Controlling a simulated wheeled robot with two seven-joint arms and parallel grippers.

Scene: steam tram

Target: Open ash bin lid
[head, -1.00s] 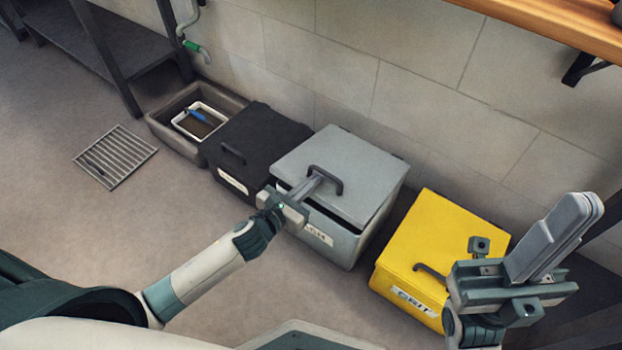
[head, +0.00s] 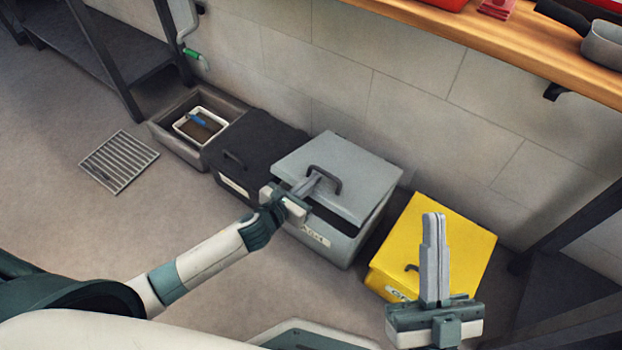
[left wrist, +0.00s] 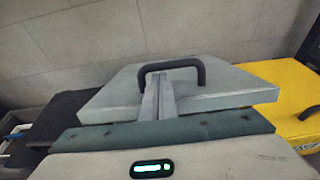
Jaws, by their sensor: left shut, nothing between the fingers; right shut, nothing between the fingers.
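The grey ash bin (head: 352,245) stands against the wall, its front label partly covered by my left gripper. Its grey lid (head: 350,160) is tilted up slightly at the front, with a dark gap beneath. The lid's dark handle (head: 338,182) arches over the tips of my left gripper (head: 316,177), which is shut and empty. In the left wrist view the shut fingers (left wrist: 157,92) reach to the handle (left wrist: 202,70); whether they touch it I cannot tell. My right gripper (head: 433,218) is shut and empty, in front of the yellow bin.
A black bin (head: 262,140) stands left of the ash bin, and a yellow grit bin (head: 462,245) stands right of it. A grey tub (head: 165,138) holds a white tray. A wooden shelf (head: 500,50) is above right. The floor in front is mostly clear.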

